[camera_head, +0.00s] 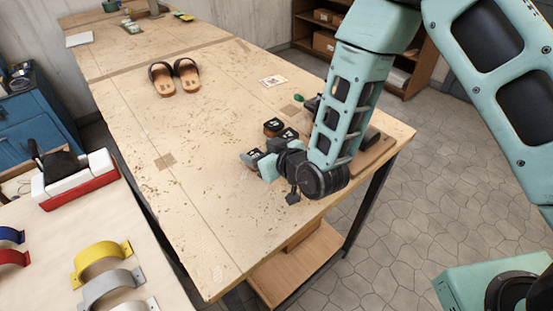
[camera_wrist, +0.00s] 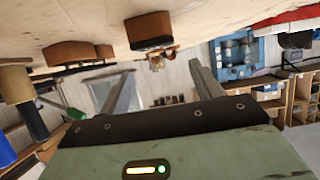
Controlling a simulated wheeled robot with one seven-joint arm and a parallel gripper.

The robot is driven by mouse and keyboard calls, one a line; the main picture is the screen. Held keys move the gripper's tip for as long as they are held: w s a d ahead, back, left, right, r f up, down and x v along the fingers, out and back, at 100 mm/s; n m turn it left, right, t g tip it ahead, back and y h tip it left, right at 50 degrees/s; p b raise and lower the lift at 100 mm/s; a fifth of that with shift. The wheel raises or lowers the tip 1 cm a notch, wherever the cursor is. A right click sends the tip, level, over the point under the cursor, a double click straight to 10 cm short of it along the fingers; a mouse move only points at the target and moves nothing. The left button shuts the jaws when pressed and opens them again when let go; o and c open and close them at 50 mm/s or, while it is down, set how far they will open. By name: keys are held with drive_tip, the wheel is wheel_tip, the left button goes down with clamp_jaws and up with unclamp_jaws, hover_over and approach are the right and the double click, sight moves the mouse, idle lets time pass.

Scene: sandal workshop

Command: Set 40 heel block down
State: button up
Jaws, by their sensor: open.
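A small dark heel block (camera_head: 252,157) with a pale label sits on the workbench (camera_head: 200,190) just beyond my gripper's fingers. Two more dark heel blocks, one (camera_head: 273,127) and another (camera_head: 289,134), stand behind my gripper. I cannot read which is the 40. My gripper (camera_head: 266,166) is low over the bench, pointing left. In the upside-down wrist view, its two fingers (camera_wrist: 160,88) are spread with nothing between them. There, one brown-and-black block (camera_wrist: 150,30) rests on the bench ahead of the fingers, apart from them. Another block (camera_wrist: 70,52) stands to the left.
A pair of sandals (camera_head: 174,77) and a small card (camera_head: 273,80) lie farther back. A brown board (camera_head: 372,155) lies behind my arm at the right edge. Left of the bench, a table holds coloured arches (camera_head: 100,256) and a red-and-white box (camera_head: 80,180). The bench's near-left part is clear.

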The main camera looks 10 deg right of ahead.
drive_tip(key=s+d+r+g+h, duration=0.2)
drive_tip(key=s+d+r+g, duration=0.1)
drive_tip(key=s, duration=0.6)
drive_tip(key=s+d+r+g+h+b, duration=0.1)
drive_tip(key=s+d+r+g, duration=0.3)
drive_tip(key=s, duration=0.5)
drive_tip(key=s+d+r+n+g+h+b, duration=0.1)
drive_tip(key=s+d+r+g+h, duration=0.2)
drive_tip(key=s, duration=0.6)
wheel_tip(320, 180, up, 3)
drive_tip(key=shift+s+d+f+g+h, duration=0.25)
drive_tip(key=shift+d+g+h, duration=0.25)
drive_tip(key=shift+d, duration=0.7)
drive_tip(key=shift+f, duration=0.1)
drive_tip(key=shift+f, duration=0.15)
